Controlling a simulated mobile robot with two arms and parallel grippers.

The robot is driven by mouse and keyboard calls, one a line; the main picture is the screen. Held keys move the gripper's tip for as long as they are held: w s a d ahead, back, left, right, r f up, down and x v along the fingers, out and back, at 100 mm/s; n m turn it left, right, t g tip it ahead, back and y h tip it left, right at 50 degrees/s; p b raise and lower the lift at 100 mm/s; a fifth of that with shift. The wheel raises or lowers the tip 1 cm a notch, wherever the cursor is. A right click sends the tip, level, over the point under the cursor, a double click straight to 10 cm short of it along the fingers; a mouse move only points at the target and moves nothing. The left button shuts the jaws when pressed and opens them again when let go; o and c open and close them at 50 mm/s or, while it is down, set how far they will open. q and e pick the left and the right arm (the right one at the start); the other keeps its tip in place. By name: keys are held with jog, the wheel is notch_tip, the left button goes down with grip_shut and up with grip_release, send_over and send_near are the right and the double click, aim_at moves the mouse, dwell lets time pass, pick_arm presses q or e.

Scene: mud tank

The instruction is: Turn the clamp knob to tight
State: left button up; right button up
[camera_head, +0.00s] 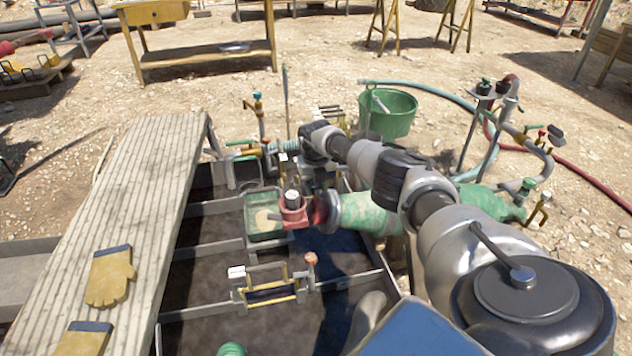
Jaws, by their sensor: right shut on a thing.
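My right arm reaches in from the lower right and bends down at its wrist over the tank. My right gripper (321,194) is small and dark in this view, and its fingertips are partly hidden by shadow and the wrist. It is shut on a dark red knob (321,211), which I take as the clamp knob. The knob sits at the grey flange end of a green, worn cylinder (362,213). The knob's turn position cannot be read. A paler red fitting with a grey top (293,211) stands just left of it. My left gripper is not in view.
A slatted plank walkway (130,210) with yellow gloves (110,277) runs along the left. A green bucket (388,114) stands behind my arm. Hoses and valves (525,190) crowd the right.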

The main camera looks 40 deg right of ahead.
aim_at(316, 186)
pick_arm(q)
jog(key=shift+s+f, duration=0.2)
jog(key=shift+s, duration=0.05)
pick_arm(e)
jog(key=shift+r, duration=0.1)
jog(key=o, duration=0.9)
jog(key=shift+r, duration=0.2)
notch_tip(316, 186, up, 9)
jog(key=shift+f+p, duration=0.1)
jog(key=shift+p, duration=0.8)
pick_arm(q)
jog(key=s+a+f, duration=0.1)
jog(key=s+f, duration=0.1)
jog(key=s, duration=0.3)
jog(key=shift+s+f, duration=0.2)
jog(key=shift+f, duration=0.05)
pick_arm(e)
jog(key=shift+r, duration=0.75)
